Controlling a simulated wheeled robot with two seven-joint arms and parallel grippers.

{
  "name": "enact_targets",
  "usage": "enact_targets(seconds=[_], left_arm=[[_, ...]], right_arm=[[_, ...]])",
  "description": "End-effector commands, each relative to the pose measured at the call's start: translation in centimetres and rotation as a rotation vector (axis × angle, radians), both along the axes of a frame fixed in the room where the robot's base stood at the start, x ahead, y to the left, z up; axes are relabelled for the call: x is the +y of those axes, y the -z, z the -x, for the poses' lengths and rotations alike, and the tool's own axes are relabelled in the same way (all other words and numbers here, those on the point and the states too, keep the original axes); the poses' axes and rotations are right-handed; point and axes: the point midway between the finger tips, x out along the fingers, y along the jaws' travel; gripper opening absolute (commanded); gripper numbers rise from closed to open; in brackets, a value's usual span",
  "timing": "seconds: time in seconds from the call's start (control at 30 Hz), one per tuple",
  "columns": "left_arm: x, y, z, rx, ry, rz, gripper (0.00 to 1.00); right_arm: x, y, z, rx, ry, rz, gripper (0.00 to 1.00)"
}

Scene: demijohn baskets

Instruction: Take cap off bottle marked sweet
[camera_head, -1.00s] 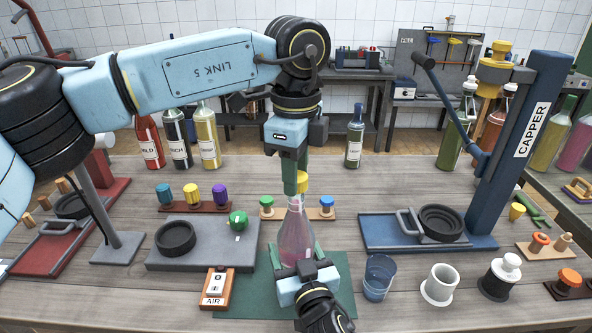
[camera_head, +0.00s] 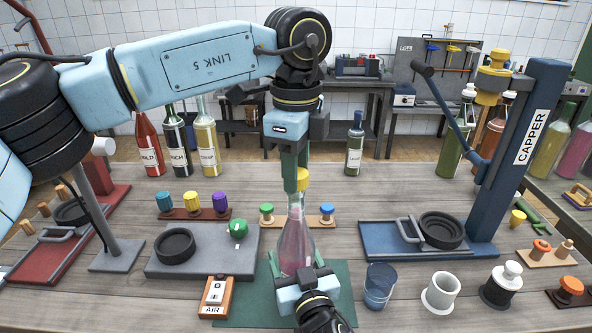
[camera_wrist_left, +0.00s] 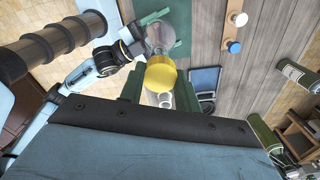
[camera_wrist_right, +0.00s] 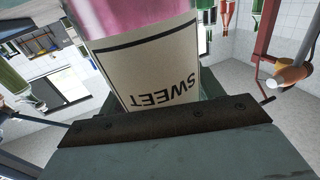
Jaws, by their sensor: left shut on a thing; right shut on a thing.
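The bottle marked SWEET (camera_head: 296,240) is clear with pink contents and stands upright above the green mat (camera_head: 250,304). Its label (camera_wrist_right: 150,75) fills much of the right wrist view. My right gripper (camera_head: 303,278) is shut around its lower body from the front. The yellow cap (camera_head: 303,181) is at the top of the bottle. It shows large in the left wrist view (camera_wrist_left: 160,76), in line with the bottle. My left gripper (camera_head: 296,172) points straight down from above and is shut on this cap. I cannot tell whether a gap lies between cap and neck.
A grey tray (camera_head: 212,262) with a black ring and green knob is left. An AIR switch (camera_head: 215,292) stands in front of it. A blue cup (camera_head: 379,285) and white cup (camera_head: 441,287) stand right. The blue capper (camera_head: 530,165) rises behind them.

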Motion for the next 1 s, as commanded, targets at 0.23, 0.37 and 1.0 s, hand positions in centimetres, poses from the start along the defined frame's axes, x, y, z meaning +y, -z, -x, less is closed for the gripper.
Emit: enact_targets(seconds=[0.23, 0.37, 1.0], left_arm=[[0.0, -0.1, 0.0, 0.000, 0.000, 0.000, 0.05], [0.0, -0.9, 0.0, -0.001, -0.001, 0.001, 0.05], [0.0, -4.0, 0.0, 0.000, 0.000, 0.000, 0.05]], right_arm=[[0.0, 0.1, 0.0, 0.003, 0.000, 0.001, 0.02], [0.0, 0.1, 0.0, 0.003, 0.000, 0.001, 0.02], [0.0, 0.1, 0.0, 0.002, 0.000, 0.001, 0.87]])
